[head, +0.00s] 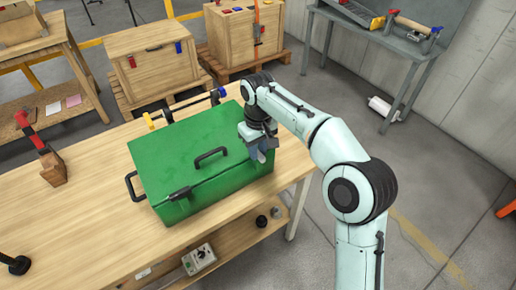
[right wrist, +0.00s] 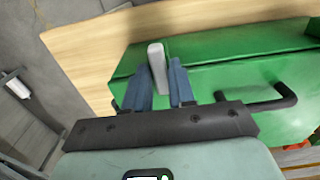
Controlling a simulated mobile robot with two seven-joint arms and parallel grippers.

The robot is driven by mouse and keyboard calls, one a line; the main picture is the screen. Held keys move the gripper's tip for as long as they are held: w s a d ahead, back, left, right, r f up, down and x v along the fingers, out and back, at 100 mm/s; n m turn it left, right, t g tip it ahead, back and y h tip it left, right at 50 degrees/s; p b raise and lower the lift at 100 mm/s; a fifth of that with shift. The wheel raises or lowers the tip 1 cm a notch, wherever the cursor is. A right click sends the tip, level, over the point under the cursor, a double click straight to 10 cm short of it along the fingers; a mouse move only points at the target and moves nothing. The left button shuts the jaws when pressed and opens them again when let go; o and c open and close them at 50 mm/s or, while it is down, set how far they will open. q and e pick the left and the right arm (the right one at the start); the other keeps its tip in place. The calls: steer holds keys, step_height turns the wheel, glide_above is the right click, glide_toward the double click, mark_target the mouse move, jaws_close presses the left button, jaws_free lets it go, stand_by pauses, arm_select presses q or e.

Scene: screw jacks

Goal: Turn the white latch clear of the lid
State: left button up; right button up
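A green chest with a closed lid (head: 185,150) stands on the wooden workbench. The white latch (right wrist: 157,66) stands upright at the chest's front edge in the right wrist view. In the head view my right gripper (head: 262,152) hides it. My right gripper (right wrist: 159,78) is over the chest's right front edge, its two blue-grey fingers apart on either side of the latch. They are very close to it, and I see no clear contact. A dark latch (head: 180,193) lies at the front left edge of the lid. My left gripper is not in view.
The lid has a black handle (head: 210,157), and another handle (head: 133,187) sits on the chest's left side. A lower shelf holds a grey control box (head: 199,259).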

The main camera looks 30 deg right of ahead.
jaws_close()
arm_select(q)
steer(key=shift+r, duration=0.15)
arm_select(e)
steer(key=m+p, duration=0.2)
steer(key=m, duration=0.1)
steer(key=shift+r, duration=0.15)
steer(key=m+p, duration=0.2)
steer(key=m, duration=0.2)
steer(key=shift+m, duration=0.4)
steer(key=m+p, duration=0.1)
steer(key=m, duration=0.3)
steer(key=shift+m+p, duration=0.3)
steer(key=shift+p, duration=0.05)
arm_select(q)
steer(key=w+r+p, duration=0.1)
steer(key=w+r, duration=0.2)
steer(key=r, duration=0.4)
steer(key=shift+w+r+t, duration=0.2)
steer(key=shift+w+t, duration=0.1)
arm_select(e)
steer(key=m, duration=0.5)
steer(key=shift+m, duration=0.3)
